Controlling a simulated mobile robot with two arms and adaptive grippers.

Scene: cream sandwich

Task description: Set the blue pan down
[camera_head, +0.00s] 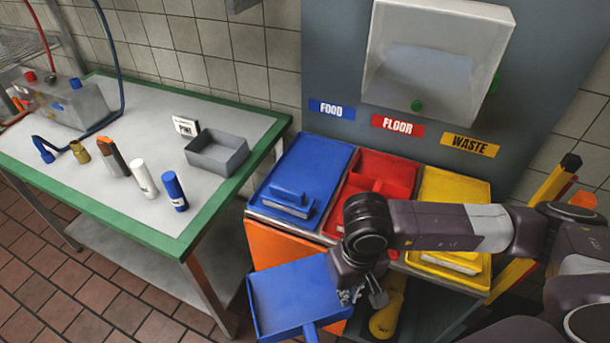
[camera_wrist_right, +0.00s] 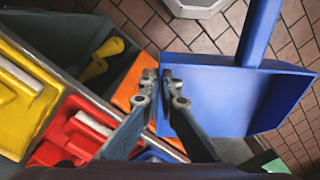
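The blue pan (camera_head: 285,298) is a flat dustpan with raised walls and a short handle. It hangs in the air in front of the sorting stand, above the tiled floor. In the head view its handle points toward the bottom edge. My right gripper (camera_head: 352,296) is shut on the pan's side wall. The right wrist view shows the two fingertips (camera_wrist_right: 165,84) close together at the edge of the pan (camera_wrist_right: 225,98), with the handle up and to the right. My left gripper is not in view.
The stand holds a blue tray (camera_head: 322,152) with a blue item (camera_head: 290,198), a red tray (camera_head: 392,165) and a yellow tray (camera_head: 455,185). A green-edged table (camera_head: 100,170) stands left, with bottles and a grey bin (camera_head: 217,152). A yellow tool (camera_head: 386,318) lies below.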

